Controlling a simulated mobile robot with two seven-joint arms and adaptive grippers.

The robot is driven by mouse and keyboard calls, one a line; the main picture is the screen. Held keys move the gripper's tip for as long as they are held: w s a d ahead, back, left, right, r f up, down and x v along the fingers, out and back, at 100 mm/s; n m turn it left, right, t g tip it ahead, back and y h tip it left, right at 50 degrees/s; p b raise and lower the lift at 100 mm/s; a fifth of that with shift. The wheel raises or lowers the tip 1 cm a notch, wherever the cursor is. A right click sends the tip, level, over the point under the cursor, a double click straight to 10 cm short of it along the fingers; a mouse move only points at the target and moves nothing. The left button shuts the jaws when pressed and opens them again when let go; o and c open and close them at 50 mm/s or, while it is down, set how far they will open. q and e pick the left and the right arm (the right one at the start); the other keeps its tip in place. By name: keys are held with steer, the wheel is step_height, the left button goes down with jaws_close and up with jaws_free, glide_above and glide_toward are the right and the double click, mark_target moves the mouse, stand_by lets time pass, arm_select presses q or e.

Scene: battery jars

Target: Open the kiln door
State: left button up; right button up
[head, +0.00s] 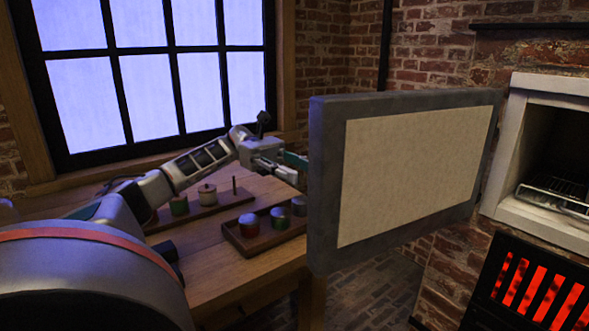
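The kiln door (405,170) is a grey-framed slab with a pale inner panel. It stands swung wide open, away from the kiln (505,205) on the right. The kiln's white-framed opening is uncovered, with a dark chamber and a metal rack (565,192) inside. My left gripper (293,168) is at the door's free left edge, reaching toward its far side. Its fingertips are partly hidden by the door, so I cannot tell whether it touches or holds anything. My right gripper is not in view.
A wooden table (205,245) under the window holds a tray (262,240) with several jars and a second board (160,222) with jars and a peg. A red-glowing grate (535,290) is below the kiln opening. The brick floor shows below the door.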

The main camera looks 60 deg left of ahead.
arm_select(q)
steer(key=shift+s+a, duration=0.15)
steer(key=shift+a, duration=0.75)
